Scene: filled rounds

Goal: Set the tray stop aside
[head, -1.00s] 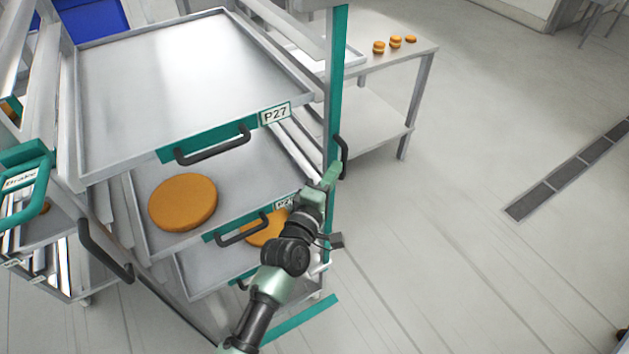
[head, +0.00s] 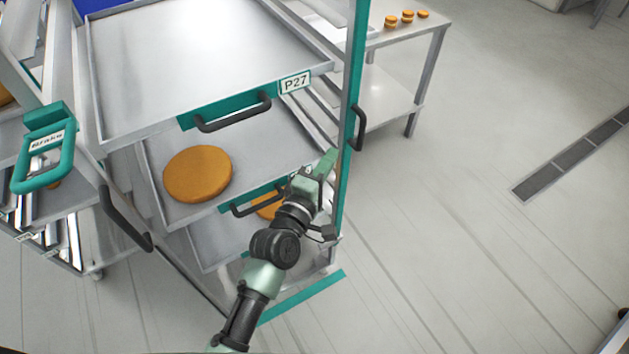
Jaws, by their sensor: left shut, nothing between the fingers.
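A teal loop-shaped frame with a white label (head: 43,150) is at the left side of the tray rack in the head view. It looks like the tray stop, though I cannot read its label surely. My left gripper (head: 327,163) is shut and empty beside the rack's right teal post (head: 352,90), in front of the middle tray's right corner. It is far from the teal frame. Whether it touches the post or tray, I cannot tell. My right gripper is not in view.
The empty top tray (head: 205,60) is labelled P27. The middle tray (head: 160,215) holds a large orange round (head: 198,174); another round (head: 268,207) shows below. A side table (head: 440,30) carries small rounds (head: 407,16).

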